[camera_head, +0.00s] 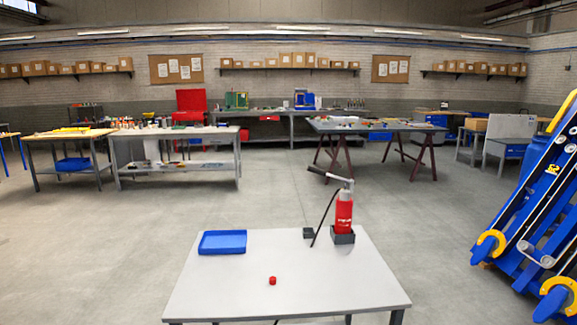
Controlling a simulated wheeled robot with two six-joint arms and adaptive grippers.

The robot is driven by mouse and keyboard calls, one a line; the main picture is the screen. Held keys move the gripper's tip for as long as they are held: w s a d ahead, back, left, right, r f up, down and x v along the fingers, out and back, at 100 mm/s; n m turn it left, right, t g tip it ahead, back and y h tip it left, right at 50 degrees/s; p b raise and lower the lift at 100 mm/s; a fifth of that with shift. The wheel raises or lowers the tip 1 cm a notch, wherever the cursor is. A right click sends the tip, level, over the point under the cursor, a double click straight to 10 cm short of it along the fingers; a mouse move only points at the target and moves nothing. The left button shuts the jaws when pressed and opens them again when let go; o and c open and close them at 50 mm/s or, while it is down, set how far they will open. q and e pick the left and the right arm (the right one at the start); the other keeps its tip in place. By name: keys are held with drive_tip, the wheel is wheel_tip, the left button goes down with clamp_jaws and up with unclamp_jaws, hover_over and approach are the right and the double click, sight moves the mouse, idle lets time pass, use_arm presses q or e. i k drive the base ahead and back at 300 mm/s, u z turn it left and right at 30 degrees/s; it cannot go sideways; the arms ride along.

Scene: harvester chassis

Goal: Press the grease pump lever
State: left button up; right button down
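The red grease pump (343,212) stands upright in a dark square holder (343,238) on the right rear part of a light grey table (290,293). Its lever (338,178) sits at the top and points to the left, with a dark grip at its outer end, raised a little. A thin black hose (324,218) curves down from the pump on its left side. Neither of my grippers is in view, so nothing is seen touching the lever.
A blue tray (222,242) lies on the table's left rear, a small red cap (272,281) near the middle, and a small black block (308,233) left of the pump. Blue machinery (535,215) stands at the right. Workbenches line the back; the floor between is clear.

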sight(316, 171)
drive_tip(key=u, duration=0.45)
drive_tip(key=i, duration=0.95)
drive_tip(key=u, duration=0.1)
